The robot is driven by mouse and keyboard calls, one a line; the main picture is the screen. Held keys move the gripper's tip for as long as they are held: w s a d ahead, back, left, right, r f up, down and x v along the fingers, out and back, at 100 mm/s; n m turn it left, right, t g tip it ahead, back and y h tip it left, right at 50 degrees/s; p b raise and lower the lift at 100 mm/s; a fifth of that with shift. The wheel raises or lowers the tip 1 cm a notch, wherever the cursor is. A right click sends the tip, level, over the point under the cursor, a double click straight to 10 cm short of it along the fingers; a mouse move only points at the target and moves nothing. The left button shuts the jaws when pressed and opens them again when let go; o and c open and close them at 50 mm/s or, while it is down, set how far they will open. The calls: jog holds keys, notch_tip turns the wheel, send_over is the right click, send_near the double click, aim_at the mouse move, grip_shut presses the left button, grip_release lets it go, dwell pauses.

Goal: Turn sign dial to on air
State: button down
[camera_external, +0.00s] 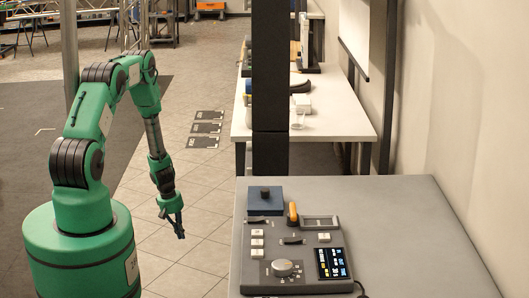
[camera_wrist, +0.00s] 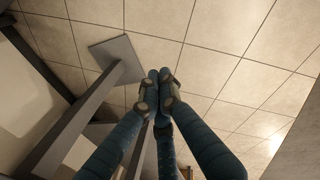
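A grey control panel (camera_external: 325,262) lies on the grey table (camera_external: 415,230) in the external view. It bears a large round silver dial (camera_external: 283,268) near its front left, with small marks around it too fine to read. A blue box with a black knob (camera_external: 265,190) stands at the panel's back left. I cannot tell which of these is the sign dial. My gripper (camera_external: 178,225) hangs left of the table, over the floor, apart from the panel. In the wrist view my gripper's blue fingers (camera_wrist: 159,80) are drawn together with nothing between them.
The panel also has a small lit screen (camera_external: 332,263), a yellow-handled lever (camera_external: 292,213), and several white buttons. A dark post (camera_external: 270,90) rises behind the table. A white table (camera_external: 325,118) stands farther back. A table leg with a foot plate (camera_wrist: 117,58) shows in the wrist view.

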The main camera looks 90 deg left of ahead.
jog(key=w+d+r+m+t+h, duration=0.1)
jog(key=w+d+r+t, duration=0.15)
jog(key=w, duration=0.35)
jog(key=w+d+r+m+t+h, duration=0.1)
jog(key=w+d+t, duration=0.15)
jog(key=w, duration=0.25)
jog(key=w+a+r+m+t+y, duration=0.1)
jog(key=w+a+r+t, duration=0.2)
jog(key=w+r+t, duration=0.35)
jog(key=a+r+m+t+y, duration=0.1)
jog(key=a+r+y, duration=0.3)
jog(key=r, duration=0.6)
jog(key=w+a+r+m+t+y+p, duration=0.1)
jog(key=a+r+t+y, duration=0.3)
jog(key=a+r, duration=0.4)
notch_tip(320, 180, up, 2)
jog(key=shift+a+r+y, duration=0.15)
jog(key=shift+a+y, duration=0.05)
jog(key=shift+y, duration=0.3)
jog(key=shift+w, duration=0.3)
